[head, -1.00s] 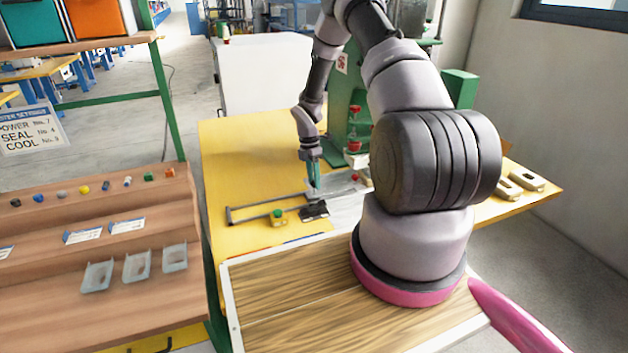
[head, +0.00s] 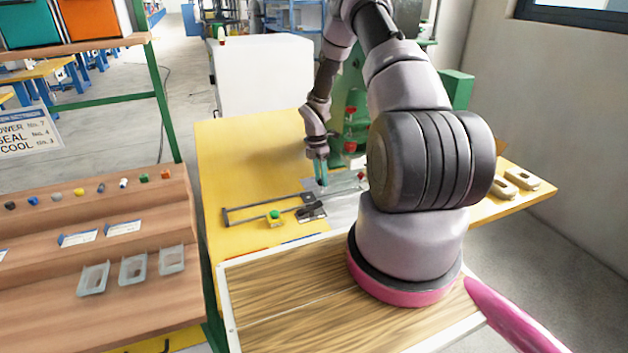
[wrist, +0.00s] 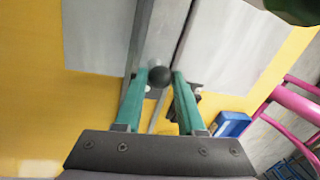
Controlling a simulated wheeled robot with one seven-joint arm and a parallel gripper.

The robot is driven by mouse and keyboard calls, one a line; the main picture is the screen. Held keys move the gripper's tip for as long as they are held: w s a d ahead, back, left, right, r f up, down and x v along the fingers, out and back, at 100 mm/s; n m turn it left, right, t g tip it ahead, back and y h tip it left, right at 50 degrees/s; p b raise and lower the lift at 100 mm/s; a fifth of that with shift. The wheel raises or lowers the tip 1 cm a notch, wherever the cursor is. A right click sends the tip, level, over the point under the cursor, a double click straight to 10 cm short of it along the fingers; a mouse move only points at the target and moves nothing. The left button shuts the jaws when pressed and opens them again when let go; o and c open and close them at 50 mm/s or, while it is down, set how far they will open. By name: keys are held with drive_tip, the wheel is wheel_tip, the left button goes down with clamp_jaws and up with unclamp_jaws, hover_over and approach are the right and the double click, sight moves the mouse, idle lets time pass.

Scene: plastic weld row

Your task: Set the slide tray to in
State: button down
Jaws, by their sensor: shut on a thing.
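The slide tray (head: 345,188) is a flat grey plate on the yellow bench, beside the green press and partly hidden by my arm. Grey rails (head: 262,210) stretch out to its left, empty. My gripper (head: 321,184) points down at the tray's left end. In the wrist view, a round black knob (wrist: 160,77) sits between the tips of my two green fingers, and my gripper (wrist: 161,82) is shut on it. Grey plate (wrist: 235,50) shows on both sides of the rail beyond the knob. How far the tray reaches under the press is hidden.
The green press (head: 352,125) stands behind the tray. A yellow box with a green button (head: 275,217) and a black part (head: 312,211) lie at the rails' front. Pale parts (head: 522,180) lie at the bench's right. The bench's back left is clear.

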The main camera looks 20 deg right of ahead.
drive_tip(key=shift+d, duration=0.2)
drive_tip(key=c, duration=0.5)
unclamp_jaws()
drive_tip(key=r, duration=0.3)
drive_tip(key=w+r, duration=0.1)
drive_tip(key=r, duration=0.3)
drive_tip(key=w+r, duration=0.1)
drive_tip(key=r, duration=0.2)
drive_tip(key=shift+a+r, duration=0.15)
drive_tip(key=shift+r, duration=0.2)
